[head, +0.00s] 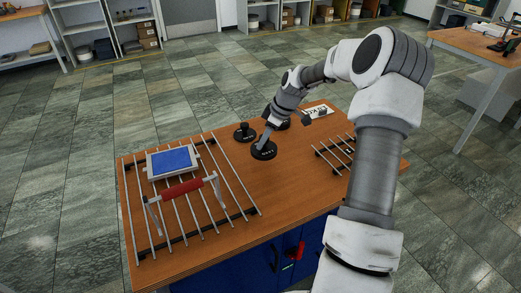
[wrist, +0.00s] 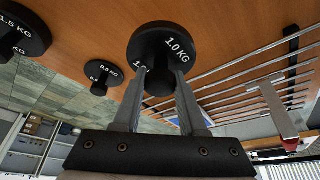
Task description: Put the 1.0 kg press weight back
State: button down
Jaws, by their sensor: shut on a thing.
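The black round 1.0 kg press weight (head: 264,151) is at my gripper (head: 268,137), over the middle of the wooden table (head: 268,200). In the wrist view the weight's disc (wrist: 160,40) shows its white "1.0 KG" lettering, and my gripper (wrist: 161,80) is shut on its knob. I cannot tell whether the disc touches the table. A 1.5 kg weight (wrist: 22,28) and a smaller 0.5 kg weight (wrist: 103,72) stand apart from it. In the head view one of these weights (head: 244,132) stands just left of my gripper; another is partly hidden behind it.
A barred rack (head: 245,203) lies on the table's left, bearing a blue pad in a pale frame (head: 172,160) and a red-handled press part (head: 182,188). Another barred rack (head: 326,156) lies at right, partly behind my arm. A white lettered card (head: 318,112) lies at the back.

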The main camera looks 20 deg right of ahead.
aim_at(274, 149)
jog(key=shift+w+a+f, duration=0.35)
jog(key=shift+w+f, duration=0.1)
jog(key=shift+w, duration=0.15)
jog(key=shift+f, duration=1.85)
jog(key=shift+f, duration=0.1)
jog(key=shift+f+b, duration=0.1)
jog(key=shift+b, duration=0.25)
jog(key=shift+c, duration=2.3)
grip_release()
jog(key=shift+s, duration=0.1)
jog(key=p+v, duration=0.1)
jog(key=v, duration=1.1)
